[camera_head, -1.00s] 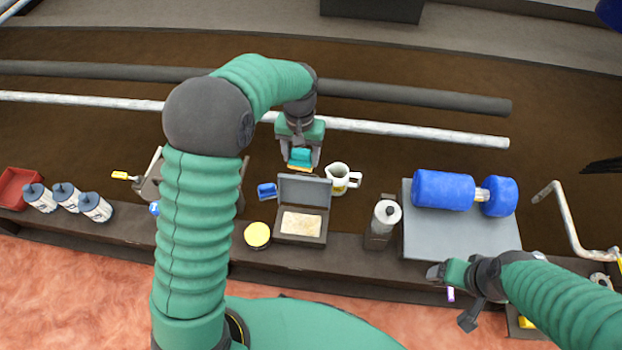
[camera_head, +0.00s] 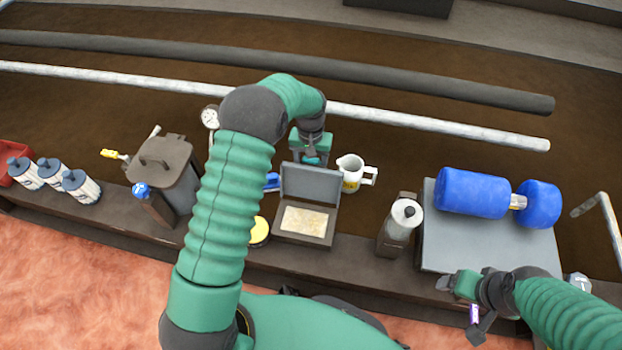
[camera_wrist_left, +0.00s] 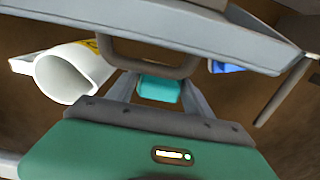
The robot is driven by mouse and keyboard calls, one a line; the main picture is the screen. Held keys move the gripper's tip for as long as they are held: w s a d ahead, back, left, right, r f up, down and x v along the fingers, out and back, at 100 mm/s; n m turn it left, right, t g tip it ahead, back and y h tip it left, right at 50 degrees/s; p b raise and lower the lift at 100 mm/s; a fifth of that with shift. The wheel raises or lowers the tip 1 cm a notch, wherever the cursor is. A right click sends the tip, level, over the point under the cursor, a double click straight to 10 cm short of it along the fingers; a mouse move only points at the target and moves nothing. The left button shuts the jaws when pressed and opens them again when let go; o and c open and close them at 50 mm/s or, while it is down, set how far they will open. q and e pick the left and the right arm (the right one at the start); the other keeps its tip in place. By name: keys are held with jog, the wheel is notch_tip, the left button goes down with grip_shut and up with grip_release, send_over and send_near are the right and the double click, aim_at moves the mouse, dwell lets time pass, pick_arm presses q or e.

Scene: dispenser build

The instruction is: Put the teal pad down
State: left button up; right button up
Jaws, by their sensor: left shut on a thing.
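The teal pad (camera_wrist_left: 158,88) shows between the fingers of my left gripper (camera_wrist_left: 155,92) in the left wrist view. My left gripper is shut on it. In the head view the left gripper (camera_head: 311,158) is behind the raised lid of a grey box (camera_head: 310,183), and only a small part of the teal pad (camera_head: 313,160) shows. The lid hides the fingertips and whatever is under the pad. My right gripper (camera_head: 462,308) is at the lower right, in front of the grey plate; its fingers look spread apart, with nothing clearly between them.
A white jug (camera_head: 351,172) stands close to the right of the left gripper. A blue item (camera_head: 271,182) lies left of the lid. A grey canister (camera_head: 400,225) stands farther right, beside a grey plate (camera_head: 450,255) bearing a blue roller (camera_head: 473,193). A bin (camera_head: 168,170) stands left.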

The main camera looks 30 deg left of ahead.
pick_arm(q)
notch_tip(320, 180, down, 6)
jog(key=b, duration=0.3)
jog(key=shift+r, duration=0.4)
jog(key=shift+c, duration=0.7)
jog(key=o, duration=1.3)
jog(key=shift+f, duration=0.1)
notch_tip(320, 180, up, 12)
jog(key=p, duration=0.7)
